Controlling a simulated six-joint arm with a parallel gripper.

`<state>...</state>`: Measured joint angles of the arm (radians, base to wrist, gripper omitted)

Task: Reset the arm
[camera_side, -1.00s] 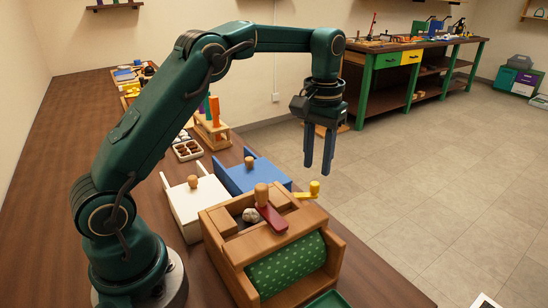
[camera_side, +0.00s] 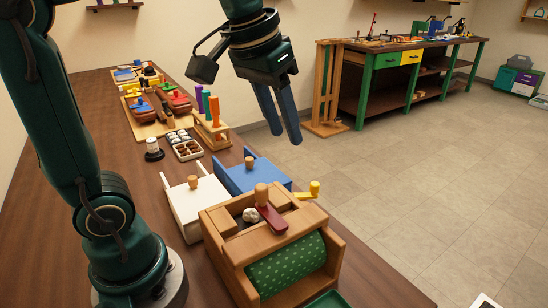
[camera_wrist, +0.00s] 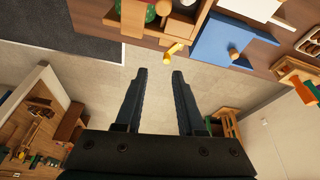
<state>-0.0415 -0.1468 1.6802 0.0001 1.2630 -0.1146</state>
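My gripper (camera_side: 279,115) hangs in the air at the upper middle of the side view, above and behind the blue box. Its two blue-grey fingers are apart with nothing between them. In the wrist view the fingers of my gripper (camera_wrist: 159,80) show open over bare floor. My arm rises steeply at the left of the side view and runs out of the top of the picture.
Below stand a wooden box with a green dotted roller (camera_side: 285,268), a blue box (camera_side: 255,177) with a knob, and a white box (camera_side: 190,210). A yellow crank (camera_side: 310,191) sticks out. Air around my gripper is clear.

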